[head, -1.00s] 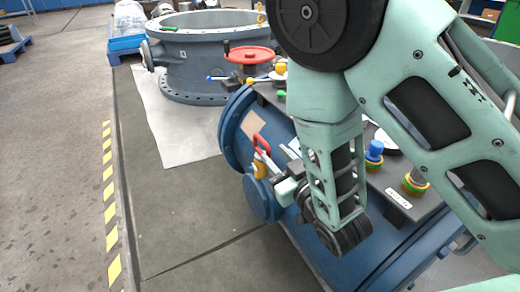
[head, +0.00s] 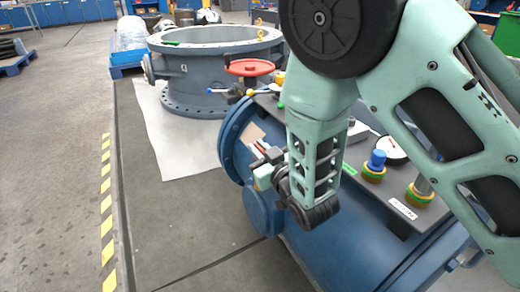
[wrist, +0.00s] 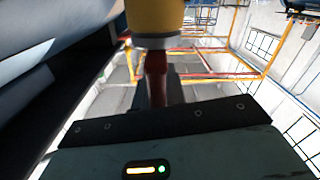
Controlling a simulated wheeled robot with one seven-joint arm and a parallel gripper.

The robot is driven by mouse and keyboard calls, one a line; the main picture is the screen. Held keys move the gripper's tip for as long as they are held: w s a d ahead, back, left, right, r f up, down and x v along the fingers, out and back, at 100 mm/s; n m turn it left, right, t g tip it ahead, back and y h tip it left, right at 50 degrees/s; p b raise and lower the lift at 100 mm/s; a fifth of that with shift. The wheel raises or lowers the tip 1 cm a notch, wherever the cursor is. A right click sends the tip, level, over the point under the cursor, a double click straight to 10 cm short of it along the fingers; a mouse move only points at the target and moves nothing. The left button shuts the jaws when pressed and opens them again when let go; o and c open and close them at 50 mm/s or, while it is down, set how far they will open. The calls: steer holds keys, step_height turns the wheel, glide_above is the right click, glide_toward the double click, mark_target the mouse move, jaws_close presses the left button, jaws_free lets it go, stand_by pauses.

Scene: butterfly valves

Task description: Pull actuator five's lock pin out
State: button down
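A red pull handle with a yellow collar, apparently the lock pin, sits at the left end of the blue actuator (head: 375,250). In the head view only a bit of the red handle (head: 259,147) shows beside my gripper (head: 264,166), which covers the rest. In the wrist view the yellow collar (wrist: 156,18) is at top centre, and the red handle (wrist: 155,75) runs from it to the dark edge of my gripper's palm. No label reading five is legible.
A blue-capped fitting (head: 376,162) and a white gauge (head: 391,149) stand on the actuator's top. A red handwheel (head: 249,67) and a large grey valve ring (head: 200,75) stand behind.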

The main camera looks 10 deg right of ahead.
mark_target(261, 148)
steer(key=shift+d+r+p, duration=0.15)
steer(key=shift+r+p, duration=1.4)
steer(key=shift+r, duration=0.6)
steer(key=c, duration=1.5)
jaws_free()
steer(key=shift+f, duration=0.1)
steer(key=shift+s, duration=0.1)
